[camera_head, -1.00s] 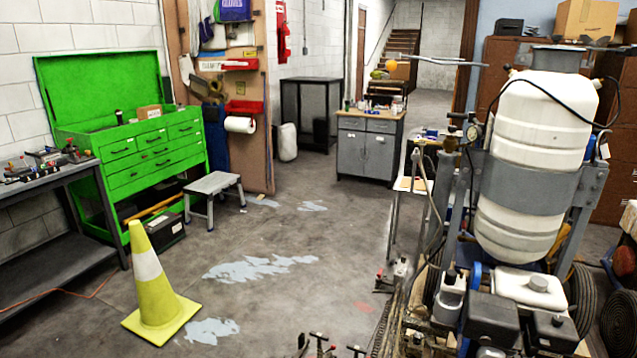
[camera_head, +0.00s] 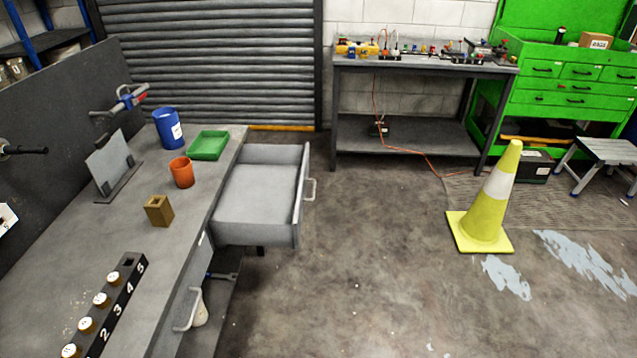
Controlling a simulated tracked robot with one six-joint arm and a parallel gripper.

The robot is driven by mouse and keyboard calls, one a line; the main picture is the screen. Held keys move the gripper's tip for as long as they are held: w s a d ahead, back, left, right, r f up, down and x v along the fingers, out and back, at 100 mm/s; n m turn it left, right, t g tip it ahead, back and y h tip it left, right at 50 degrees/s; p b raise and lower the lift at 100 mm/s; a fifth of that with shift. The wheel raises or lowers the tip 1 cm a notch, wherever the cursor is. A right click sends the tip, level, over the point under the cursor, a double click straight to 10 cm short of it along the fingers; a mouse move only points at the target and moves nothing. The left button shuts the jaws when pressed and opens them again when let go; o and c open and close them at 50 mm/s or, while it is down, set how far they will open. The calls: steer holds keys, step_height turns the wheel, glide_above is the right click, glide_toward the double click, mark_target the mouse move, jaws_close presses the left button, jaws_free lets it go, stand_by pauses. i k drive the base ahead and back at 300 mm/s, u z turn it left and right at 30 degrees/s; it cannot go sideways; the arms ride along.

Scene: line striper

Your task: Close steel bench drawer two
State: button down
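A grey steel bench (camera_head: 160,262) stands at the left in the head camera view. One grey drawer (camera_head: 252,194) is pulled far out from under its top, towards the right, and looks empty. Its pale bar handle (camera_head: 311,189) is on the drawer's right-hand front panel. A second handle (camera_head: 188,312) shows nearer on the bench's front, at the lower left. I cannot read a number on either drawer. My gripper is not in view.
On the bench are a blue cup (camera_head: 167,130), a green tray (camera_head: 209,145), an orange cup (camera_head: 182,172), a brass block (camera_head: 158,211) and a numbered rack (camera_head: 103,310). A yellow cone (camera_head: 489,205) stands at the right. Floor between drawer and cone is clear.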

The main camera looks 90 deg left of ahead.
mark_target(261, 201)
steer(key=u, duration=2.05)
steer(key=i, duration=1.75)
steer(key=u, duration=1)
